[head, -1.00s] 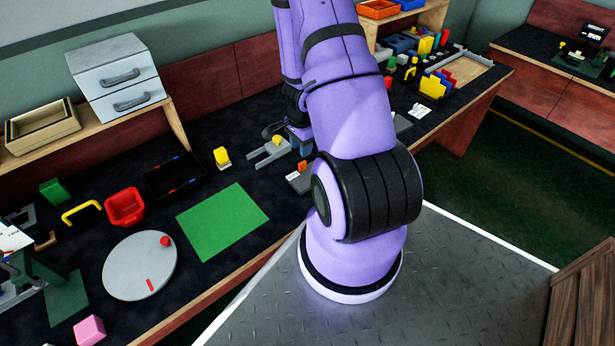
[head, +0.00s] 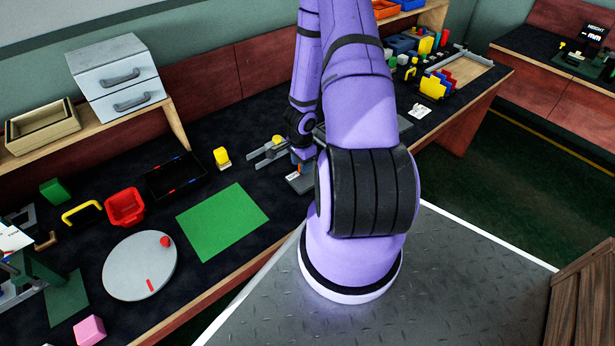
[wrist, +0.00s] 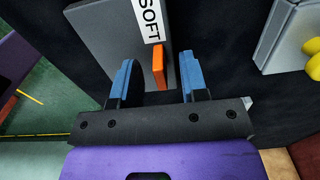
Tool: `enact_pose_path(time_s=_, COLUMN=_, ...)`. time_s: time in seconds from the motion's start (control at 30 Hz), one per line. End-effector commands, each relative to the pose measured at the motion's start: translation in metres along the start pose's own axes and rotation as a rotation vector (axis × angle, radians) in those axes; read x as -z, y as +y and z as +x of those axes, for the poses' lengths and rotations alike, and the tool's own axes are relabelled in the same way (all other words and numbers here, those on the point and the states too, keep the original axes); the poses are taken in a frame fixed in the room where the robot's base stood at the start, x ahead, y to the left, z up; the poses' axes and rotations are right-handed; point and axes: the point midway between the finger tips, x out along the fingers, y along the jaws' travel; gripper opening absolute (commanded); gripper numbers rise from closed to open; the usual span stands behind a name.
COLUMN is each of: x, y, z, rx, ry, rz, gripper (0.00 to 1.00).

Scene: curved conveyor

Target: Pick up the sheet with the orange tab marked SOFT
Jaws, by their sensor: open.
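The grey sheet (wrist: 108,35) lies on the dark bench top, with a white SOFT label (wrist: 148,20) and an upright orange tab (wrist: 158,66) at its edge in the wrist view. My gripper (wrist: 158,75) is open, with its blue fingers either side of the orange tab and apart from it. The tab is nearer the right finger than the left. In the head view, part of the grey sheet (head: 297,183) shows beside my arm; my arm hides much of the gripper and the rest of the sheet.
A grey fixture with a yellow part (head: 268,150) stands just left of the gripper; its yellow knobs (wrist: 312,58) show at right in the wrist view. A green mat (head: 222,221), a black tray (head: 175,176) and a red bin (head: 125,207) lie further left.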

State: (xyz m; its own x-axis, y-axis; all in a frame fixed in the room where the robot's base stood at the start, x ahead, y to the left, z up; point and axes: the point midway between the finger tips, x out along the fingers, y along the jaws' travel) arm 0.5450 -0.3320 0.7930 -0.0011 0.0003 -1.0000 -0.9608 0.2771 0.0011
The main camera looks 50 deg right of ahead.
Motion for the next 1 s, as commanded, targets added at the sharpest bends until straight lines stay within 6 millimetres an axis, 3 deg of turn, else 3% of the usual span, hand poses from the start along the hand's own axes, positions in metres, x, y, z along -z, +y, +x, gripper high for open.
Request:
enact_pose_path(time_s=0.37, x=-0.0002, y=-0.0005, z=0.0065, rx=0.001, ry=0.0, rz=0.0, gripper=0.4)
enact_pose_path(time_s=0.53, x=-0.0001, y=-0.0004, z=0.0065, rx=0.001, ry=0.0, rz=0.0, gripper=0.01)
enact_pose_path(time_s=0.57, x=-0.0001, y=-0.0004, z=0.0065, rx=0.001, ry=0.0, rz=0.0, gripper=0.0)
enact_pose_path(time_s=1.0, x=0.0001, y=0.0004, z=0.004, rx=0.001, ry=0.0, rz=0.0, gripper=0.0)
